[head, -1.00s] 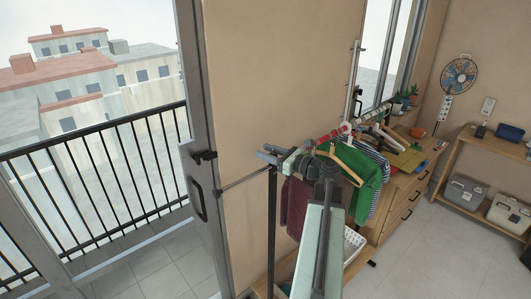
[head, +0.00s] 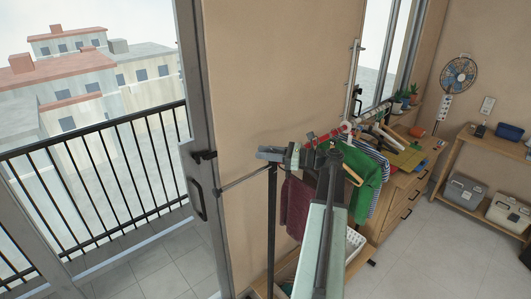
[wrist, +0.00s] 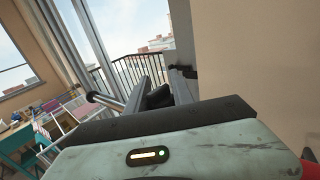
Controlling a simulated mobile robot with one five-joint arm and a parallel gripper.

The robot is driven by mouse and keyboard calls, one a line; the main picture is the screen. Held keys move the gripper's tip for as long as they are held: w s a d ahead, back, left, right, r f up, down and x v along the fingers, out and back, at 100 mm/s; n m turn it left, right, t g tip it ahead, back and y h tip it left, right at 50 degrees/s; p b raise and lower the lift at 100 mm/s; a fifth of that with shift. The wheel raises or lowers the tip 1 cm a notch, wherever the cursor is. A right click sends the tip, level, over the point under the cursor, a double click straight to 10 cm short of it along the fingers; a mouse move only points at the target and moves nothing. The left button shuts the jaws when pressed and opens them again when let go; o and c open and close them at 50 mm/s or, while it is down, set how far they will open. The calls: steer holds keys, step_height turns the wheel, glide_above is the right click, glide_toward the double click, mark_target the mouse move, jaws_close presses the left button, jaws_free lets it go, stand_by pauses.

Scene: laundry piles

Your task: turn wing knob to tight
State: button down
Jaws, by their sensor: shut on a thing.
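The dark wing knob (wrist: 160,97) shows in the wrist view between the fingers of my gripper (wrist: 152,94). My gripper is shut on it, and the fingers hide part of its shape. In the head view my gripper (head: 289,155) is at the top of the black clothes-rack post (head: 271,225), next to a grey fitting (head: 268,153). My own arm and wrist hide the knob there, and I cannot read how tight it is.
Clothes hang close to my arm, among them a maroon garment (head: 297,205) and a green one (head: 371,172). A sliding door frame (head: 203,160) stands left of the post. A wooden dresser (head: 402,200) is behind the clothes. Open floor (head: 430,240) lies to the right.

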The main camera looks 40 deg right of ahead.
steer(key=shift+s+a+n+g+y, duration=0.1)
steer(key=shift+a+n+g+y, duration=0.05)
steer(key=shift+n+g+y, duration=0.75)
steer(key=c, duration=1.1)
jaws_free()
steer(key=v, duration=0.8)
steer(key=shift+f, duration=0.2)
